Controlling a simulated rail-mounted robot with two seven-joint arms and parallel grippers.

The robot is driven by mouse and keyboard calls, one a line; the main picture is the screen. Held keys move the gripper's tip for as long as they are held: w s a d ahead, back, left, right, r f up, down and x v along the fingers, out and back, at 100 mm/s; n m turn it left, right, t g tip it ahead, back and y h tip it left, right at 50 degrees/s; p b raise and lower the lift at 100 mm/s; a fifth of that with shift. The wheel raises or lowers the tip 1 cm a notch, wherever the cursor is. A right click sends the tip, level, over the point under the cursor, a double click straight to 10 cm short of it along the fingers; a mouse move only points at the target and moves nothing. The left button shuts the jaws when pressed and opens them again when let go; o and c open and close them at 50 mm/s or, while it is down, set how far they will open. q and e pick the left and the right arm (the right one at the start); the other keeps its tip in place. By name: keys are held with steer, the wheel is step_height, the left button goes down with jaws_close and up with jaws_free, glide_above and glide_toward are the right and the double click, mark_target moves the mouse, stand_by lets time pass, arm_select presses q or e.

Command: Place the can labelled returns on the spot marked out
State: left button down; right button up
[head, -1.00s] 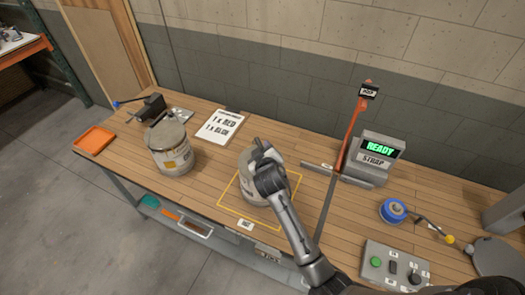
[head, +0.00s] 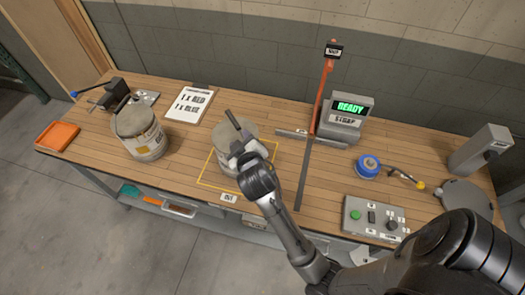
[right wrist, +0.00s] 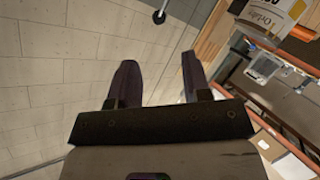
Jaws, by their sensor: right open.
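A grey paint can (head: 222,134) stands upright inside a yellow outlined square (head: 205,166) on the bench, with a small tag reading OUT (head: 229,198) at its front edge. My right gripper (head: 240,138) is over this can, partly hiding it; its two fingers are apart and empty in the right wrist view (right wrist: 158,78). A second grey can (head: 144,137) with a yellowish label stands to the left, outside the square. A can (right wrist: 275,14) with a pale label shows at the right wrist view's top right. No label reading returns is legible. My left gripper is out of view.
A sheet reading 1 x RED, 1 x BLUE (head: 194,104) lies behind the cans. An orange tray (head: 57,136) is at the left edge. A READY/STRAP machine (head: 341,122) with an orange arm (head: 324,87), a blue reel (head: 367,166) and a button box (head: 374,219) stand right.

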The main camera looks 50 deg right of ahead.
steer(key=s+a+f+g+y, duration=0.2)
steer(key=s+f, duration=0.3)
steer(key=s, duration=0.4)
steer(key=s+a+f+g+y, duration=0.3)
steer(key=s+a+f, duration=0.1)
steer(key=s, duration=0.5)
steer(key=s+a+f+n+g+y, duration=0.1)
steer(key=s+a+f+g+y, duration=0.1)
steer(key=s+f, duration=0.5)
steer(key=s+g, duration=0.1)
steer(key=s, duration=0.1)
steer(key=shift+s+a+g+y, duration=0.3)
steer(key=shift+s+a+y, duration=0.05)
steer(key=shift+a+y, duration=0.05)
steer(key=shift+r, duration=0.1)
steer(key=shift+r, duration=0.1)
step_height(320, 180, up, 17)
steer(key=p, duration=1.7)
